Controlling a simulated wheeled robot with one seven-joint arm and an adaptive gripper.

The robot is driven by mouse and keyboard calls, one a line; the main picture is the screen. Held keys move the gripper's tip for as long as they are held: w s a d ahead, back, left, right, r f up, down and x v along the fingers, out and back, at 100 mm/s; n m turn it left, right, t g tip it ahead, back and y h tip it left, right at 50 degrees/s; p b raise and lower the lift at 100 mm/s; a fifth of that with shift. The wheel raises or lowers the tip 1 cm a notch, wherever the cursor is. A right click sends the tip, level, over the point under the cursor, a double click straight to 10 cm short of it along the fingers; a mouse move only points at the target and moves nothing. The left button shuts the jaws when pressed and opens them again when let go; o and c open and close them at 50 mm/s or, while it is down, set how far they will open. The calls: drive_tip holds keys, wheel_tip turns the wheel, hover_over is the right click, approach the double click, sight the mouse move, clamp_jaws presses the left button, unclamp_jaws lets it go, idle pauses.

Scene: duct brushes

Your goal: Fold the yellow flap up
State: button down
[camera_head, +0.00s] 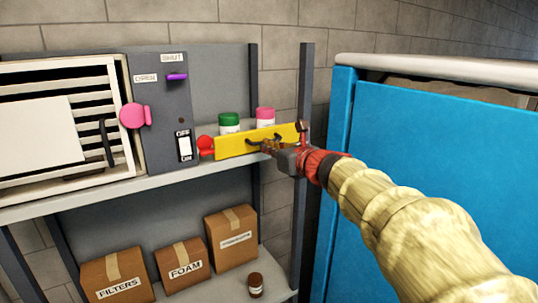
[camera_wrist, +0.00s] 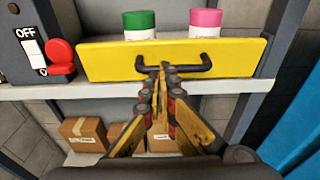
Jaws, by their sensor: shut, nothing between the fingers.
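The yellow flap (camera_head: 230,144) stands up along the front edge of the upper shelf, partly covering the jars behind it. In the wrist view the flap (camera_wrist: 105,61) spans most of the width, with a black bar handle (camera_wrist: 196,72) on its front face. My gripper (camera_head: 266,146) is in front of the flap at the handle. In the wrist view the fingertips of my gripper (camera_wrist: 164,67) are together, with nothing between them, and overlap the handle's bar. I cannot tell whether they touch it.
A green-lidded jar (camera_head: 229,122) and a pink-lidded jar (camera_head: 265,116) stand behind the flap. A red knob (camera_head: 206,142) and the OFF/ON switch (camera_head: 185,146) are at its left. A shelf post (camera_head: 303,85) and blue panel (camera_head: 430,170) are at the right. Boxes (camera_head: 186,263) sit below.

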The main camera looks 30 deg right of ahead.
drive_tip(key=shift+w+r, duration=0.25)
drive_tip(key=shift+r, duration=0.45)
idle(0.3)
